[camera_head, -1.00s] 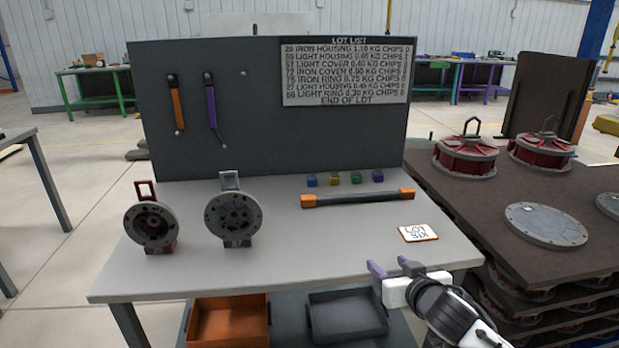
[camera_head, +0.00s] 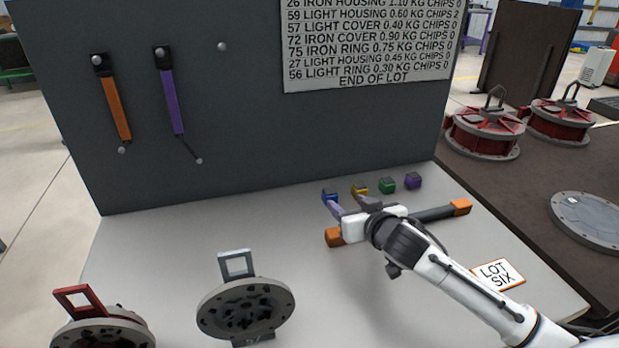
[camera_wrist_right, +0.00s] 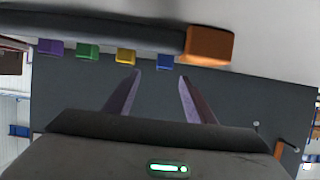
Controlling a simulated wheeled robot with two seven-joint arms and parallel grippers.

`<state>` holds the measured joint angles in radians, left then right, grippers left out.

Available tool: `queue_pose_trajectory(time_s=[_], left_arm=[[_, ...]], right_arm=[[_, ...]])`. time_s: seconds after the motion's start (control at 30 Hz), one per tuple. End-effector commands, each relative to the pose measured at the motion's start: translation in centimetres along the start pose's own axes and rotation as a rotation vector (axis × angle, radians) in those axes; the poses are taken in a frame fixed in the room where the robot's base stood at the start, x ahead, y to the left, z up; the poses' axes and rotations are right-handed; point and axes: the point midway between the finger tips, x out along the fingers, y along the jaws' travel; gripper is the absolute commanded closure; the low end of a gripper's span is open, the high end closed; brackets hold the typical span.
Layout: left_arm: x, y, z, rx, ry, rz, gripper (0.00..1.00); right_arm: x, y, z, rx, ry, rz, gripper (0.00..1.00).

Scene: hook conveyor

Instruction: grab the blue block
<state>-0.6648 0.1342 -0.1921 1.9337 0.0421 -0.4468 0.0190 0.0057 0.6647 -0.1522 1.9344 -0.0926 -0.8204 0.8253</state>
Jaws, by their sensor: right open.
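The blue block (camera_head: 329,194) sits at the left end of a row of small blocks near the back of the table. My right gripper (camera_head: 347,204) is open and reaches over the bar towards the row. Its left finger is close to the blue block in the head view and partly overlaps it. In the right wrist view the blue block (camera_wrist_right: 165,62) shows just beyond and between the open fingertips (camera_wrist_right: 160,76). Nothing is between the fingers. I cannot tell whether a finger touches the block. My left gripper is not in view.
Yellow (camera_head: 360,189), green (camera_head: 387,185) and purple (camera_head: 413,181) blocks continue the row. An orange-ended bar (camera_head: 440,214) lies in front, under my gripper. The dark board (camera_head: 250,130) rises behind. A lot card (camera_head: 497,274) lies right; a round housing (camera_head: 246,308) stands front left.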

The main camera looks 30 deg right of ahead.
Motion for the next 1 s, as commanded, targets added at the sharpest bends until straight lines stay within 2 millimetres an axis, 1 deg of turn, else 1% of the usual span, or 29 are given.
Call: queue_pose_trajectory(time_s=[0.03,0.1,0.3,0.4,0.57,0.8,0.9,1.0], left_arm=[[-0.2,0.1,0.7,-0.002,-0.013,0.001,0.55],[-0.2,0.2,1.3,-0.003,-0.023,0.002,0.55],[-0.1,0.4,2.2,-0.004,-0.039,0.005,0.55],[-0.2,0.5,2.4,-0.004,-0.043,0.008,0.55],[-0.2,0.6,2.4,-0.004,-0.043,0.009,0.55],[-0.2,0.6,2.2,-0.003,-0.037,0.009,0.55],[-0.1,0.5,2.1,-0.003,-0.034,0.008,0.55],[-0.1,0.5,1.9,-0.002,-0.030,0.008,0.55]], right_arm=[[0.1,0.0,0.1,0.000,-0.001,0.000,0.50],[0.7,0.0,0.1,0.000,-0.001,0.001,0.50],[3.7,0.0,0.0,0.000,0.000,0.001,0.50],[4.7,-0.1,0.0,0.000,0.000,0.000,0.50],[5.6,-0.2,-0.1,0.001,0.000,0.000,0.50],[8.8,-0.9,-0.3,0.000,0.000,0.001,0.50],[9.8,-0.8,-0.2,0.000,-0.001,0.001,0.50],[10.3,-0.9,-0.2,0.000,0.000,-0.001,0.50]])
